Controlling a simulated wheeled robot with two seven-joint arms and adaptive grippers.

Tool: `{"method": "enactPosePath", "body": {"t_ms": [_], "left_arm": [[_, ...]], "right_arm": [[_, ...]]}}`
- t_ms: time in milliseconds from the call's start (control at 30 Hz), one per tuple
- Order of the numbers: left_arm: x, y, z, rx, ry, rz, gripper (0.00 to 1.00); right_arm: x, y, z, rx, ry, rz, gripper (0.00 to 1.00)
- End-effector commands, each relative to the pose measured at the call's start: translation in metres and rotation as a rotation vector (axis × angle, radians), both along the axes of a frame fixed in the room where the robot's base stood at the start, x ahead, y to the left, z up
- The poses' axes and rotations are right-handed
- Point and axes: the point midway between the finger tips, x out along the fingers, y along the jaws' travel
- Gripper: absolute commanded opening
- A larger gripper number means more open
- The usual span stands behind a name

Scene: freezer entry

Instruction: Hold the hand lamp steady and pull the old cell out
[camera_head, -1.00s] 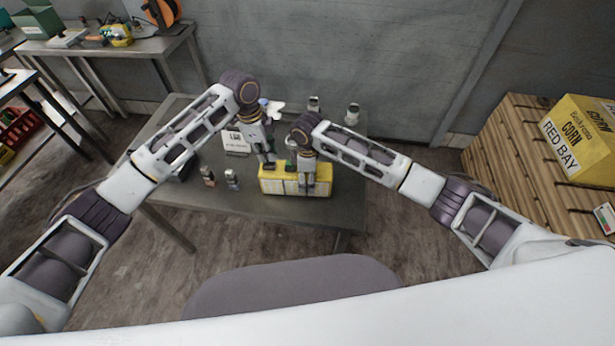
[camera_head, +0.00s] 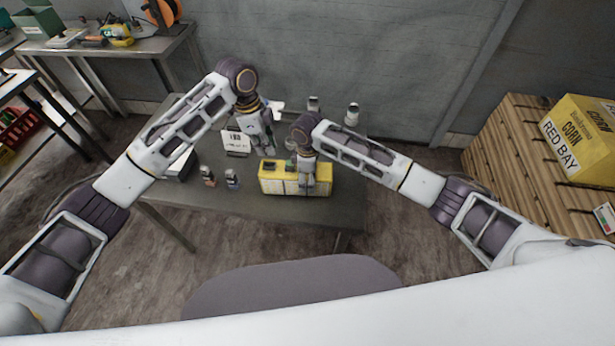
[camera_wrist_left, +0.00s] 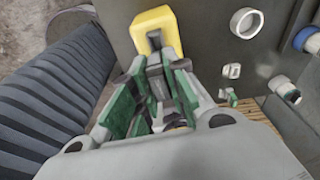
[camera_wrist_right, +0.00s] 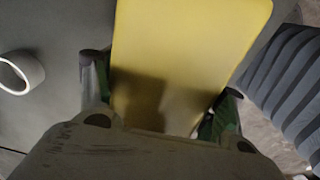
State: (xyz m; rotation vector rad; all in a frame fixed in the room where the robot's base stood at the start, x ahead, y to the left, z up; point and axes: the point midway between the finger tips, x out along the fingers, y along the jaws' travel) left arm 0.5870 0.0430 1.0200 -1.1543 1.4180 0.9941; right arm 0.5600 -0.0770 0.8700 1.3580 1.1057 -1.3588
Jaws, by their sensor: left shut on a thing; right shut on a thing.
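The yellow hand lamp (camera_head: 270,184) lies near the front edge of the grey table, a dark opening showing at its left end. It also shows in the left wrist view (camera_wrist_left: 154,21), with a dark slot in its near end. My right gripper (camera_head: 305,185) is shut around the lamp's body; the yellow body (camera_wrist_right: 185,55) fills the space between its fingers. My left gripper (camera_head: 264,147) is above and behind the lamp's left end, apart from it. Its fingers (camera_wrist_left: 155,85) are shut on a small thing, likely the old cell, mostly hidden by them.
Two small dark-and-light items (camera_head: 208,176) stand left of the lamp. A white sign (camera_head: 236,142) is behind them. Two capped containers (camera_head: 352,114) stand at the table's back right.

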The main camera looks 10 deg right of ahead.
Motion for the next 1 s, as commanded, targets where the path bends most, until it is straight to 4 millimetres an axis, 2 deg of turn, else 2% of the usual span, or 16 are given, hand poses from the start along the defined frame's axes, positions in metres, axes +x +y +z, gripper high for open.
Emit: {"method": "enactPosePath", "body": {"t_ms": [300,633,667,833,1000], "left_arm": [[-0.0001,-0.0004,0.0093,-0.001,-0.001,-0.001,0.0],[-0.0001,-0.0003,0.0103,-0.001,0.0,-0.001,0.0],[-0.0001,-0.0003,0.0103,-0.001,0.0,-0.001,0.0],[-0.0001,-0.0002,0.0101,-0.001,0.0,-0.001,0.0],[-0.0001,-0.0002,0.01,-0.001,0.0,-0.001,0.0]], "right_arm": [[0.0001,0.0002,0.0003,0.001,0.0,0.0,0.28],[0.0001,0.0002,0.0003,0.001,0.0,0.0,0.28],[0.0001,0.0002,0.0003,0.001,0.0,0.0,0.73],[0.0001,0.0002,0.0003,0.0,0.0,0.0,0.94],[0.0,0.0002,0.0002,0.0,0.0,0.0,0.94]]}}
